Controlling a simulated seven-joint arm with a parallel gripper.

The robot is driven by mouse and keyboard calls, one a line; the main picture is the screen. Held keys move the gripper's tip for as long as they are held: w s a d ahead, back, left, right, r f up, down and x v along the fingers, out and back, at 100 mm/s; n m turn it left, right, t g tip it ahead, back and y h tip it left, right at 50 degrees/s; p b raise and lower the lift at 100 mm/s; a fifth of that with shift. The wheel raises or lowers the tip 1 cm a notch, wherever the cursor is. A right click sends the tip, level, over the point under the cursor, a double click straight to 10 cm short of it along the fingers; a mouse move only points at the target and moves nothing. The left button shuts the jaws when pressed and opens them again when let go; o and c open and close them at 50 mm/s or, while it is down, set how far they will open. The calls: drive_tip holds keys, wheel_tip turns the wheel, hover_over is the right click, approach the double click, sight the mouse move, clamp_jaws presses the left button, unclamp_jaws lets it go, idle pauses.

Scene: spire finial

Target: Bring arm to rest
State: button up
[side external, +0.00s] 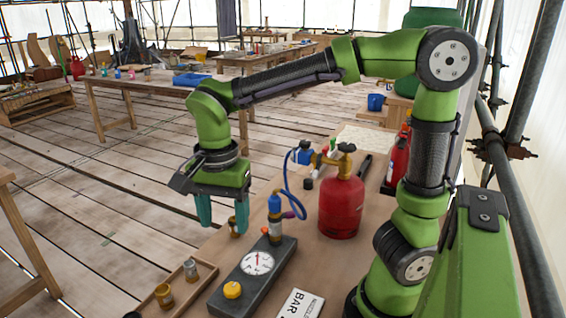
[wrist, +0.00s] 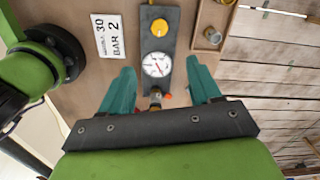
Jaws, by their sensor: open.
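My gripper (side external: 222,213) has two teal fingers and is open and empty. In the side external view it hangs pointing down over the left edge of the wooden bench (side external: 225,262), left of the blue torch (side external: 275,212). A small brass piece (side external: 234,228) shows behind the right finger. In the wrist view the fingers of my gripper (wrist: 160,85) spread to either side of the dark gauge block (wrist: 157,45), with its white dial (wrist: 156,64) and yellow knob (wrist: 159,26) seen between them. Whether a finger touches anything cannot be told.
A red gas bottle (side external: 341,205) with a blue hose stands right of my gripper. A tray (side external: 172,290) with small brass parts lies at the front left. A card (side external: 299,304) lies near the front edge. A fire extinguisher (side external: 397,160) stands by my arm.

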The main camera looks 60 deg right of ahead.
drive_tip(key=s+d+r+n+t+y, duration=0.2)
drive_tip(key=s+d+n+t, duration=0.3)
drive_tip(key=n, duration=0.6)
drive_tip(key=shift+s+d+r+t, duration=0.2)
drive_tip(key=shift+s+d+t, duration=0.15)
drive_tip(key=shift+s+t, duration=0.6)
